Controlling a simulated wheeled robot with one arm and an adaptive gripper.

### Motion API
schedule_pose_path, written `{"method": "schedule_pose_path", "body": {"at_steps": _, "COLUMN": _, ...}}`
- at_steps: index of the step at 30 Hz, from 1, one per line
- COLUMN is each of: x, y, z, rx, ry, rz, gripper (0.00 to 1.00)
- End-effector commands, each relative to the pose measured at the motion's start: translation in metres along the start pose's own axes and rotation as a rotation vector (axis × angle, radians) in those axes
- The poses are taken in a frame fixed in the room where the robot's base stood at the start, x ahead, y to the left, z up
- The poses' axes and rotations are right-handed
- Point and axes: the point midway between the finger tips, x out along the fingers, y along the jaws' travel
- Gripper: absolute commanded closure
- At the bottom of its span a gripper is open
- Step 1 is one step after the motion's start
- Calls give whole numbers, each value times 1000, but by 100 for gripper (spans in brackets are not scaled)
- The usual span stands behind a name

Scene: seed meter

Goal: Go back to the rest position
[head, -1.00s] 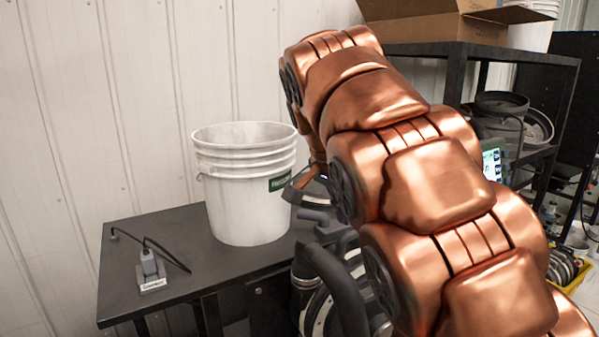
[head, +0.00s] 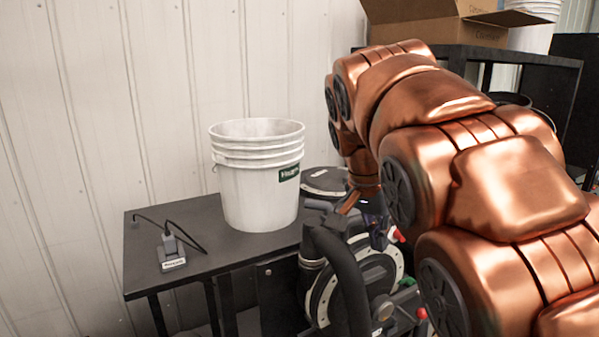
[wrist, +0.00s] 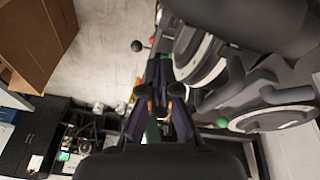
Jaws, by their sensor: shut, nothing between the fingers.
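My gripper (wrist: 161,98) is shut and empty in the middle of the wrist view, with its fingertips close together. In the head view my copper arm fills the right side, and its wrist end hangs over the seed meter (head: 322,292) at the table's right end. The gripper's fingers are mostly hidden there behind the arm. In the wrist view the seed meter's round black and pale parts (wrist: 270,118) lie to the right of the gripper, with a gap that I cannot judge.
A white bucket (head: 258,190) stands on the dark table (head: 215,255). A grey plug (head: 170,245) with cables sits at its left. A dark shelf (head: 500,52) with a cardboard box (head: 432,22) stands behind my arm. A pale wall is at the back.

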Motion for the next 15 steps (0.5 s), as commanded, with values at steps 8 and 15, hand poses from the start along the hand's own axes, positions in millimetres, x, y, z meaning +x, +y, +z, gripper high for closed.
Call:
{"method": "schedule_pose_path", "body": {"at_steps": 8, "x": 36, "y": 58, "z": 32, "rx": -147, "ry": -89, "rz": 15, "gripper": 100}}
{"method": "schedule_pose_path", "body": {"at_steps": 15, "x": 71, "y": 106, "z": 73, "rx": -297, "ry": -173, "rz": 3, "gripper": 100}}
